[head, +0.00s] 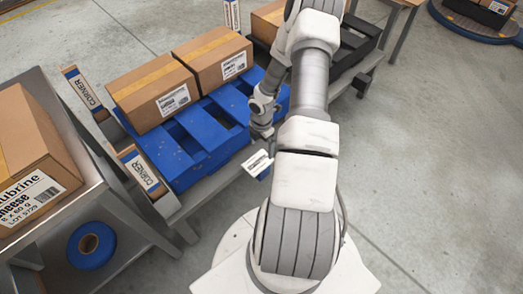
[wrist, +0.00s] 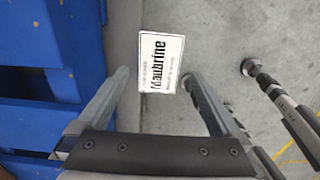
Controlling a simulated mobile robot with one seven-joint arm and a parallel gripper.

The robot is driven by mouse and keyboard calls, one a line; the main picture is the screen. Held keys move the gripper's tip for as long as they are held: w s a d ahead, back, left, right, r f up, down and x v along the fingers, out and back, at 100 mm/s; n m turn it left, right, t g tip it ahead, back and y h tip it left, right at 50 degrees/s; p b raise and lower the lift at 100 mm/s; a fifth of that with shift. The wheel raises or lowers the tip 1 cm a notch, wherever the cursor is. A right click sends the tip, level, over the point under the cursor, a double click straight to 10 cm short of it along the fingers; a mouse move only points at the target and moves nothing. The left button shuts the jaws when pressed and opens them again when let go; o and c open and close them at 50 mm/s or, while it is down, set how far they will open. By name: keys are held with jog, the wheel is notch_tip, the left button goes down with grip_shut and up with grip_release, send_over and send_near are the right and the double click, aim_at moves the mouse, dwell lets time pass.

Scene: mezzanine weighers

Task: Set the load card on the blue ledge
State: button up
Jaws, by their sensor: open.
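The load card (head: 257,162), white with dark print, shows in the head view just below my gripper (head: 262,135), near the front edge of the grey bench. A small blue patch shows at its lower right; I cannot tell what it belongs to. In the wrist view the card (wrist: 160,62) reads "Maubrine" and lies between and slightly beyond the tips of my open gripper (wrist: 157,75). I cannot tell whether a finger touches it or what supports it. Blue slatted pallet-like boards (head: 190,152) lie on the bench, left of my gripper; no separate blue ledge is clear.
Two cardboard boxes (head: 150,92) (head: 214,60) stand on the blue boards. At left, a grey table (head: 108,205) bears a large box (head: 28,165), with a blue tape roll (head: 91,245) lower down. Corner-marked pieces (head: 140,172) stand beside it.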

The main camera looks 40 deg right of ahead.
notch_tip(320, 180, up, 6)
jog(key=shift+f+p, duration=0.2)
jog(key=shift+p, duration=0.5)
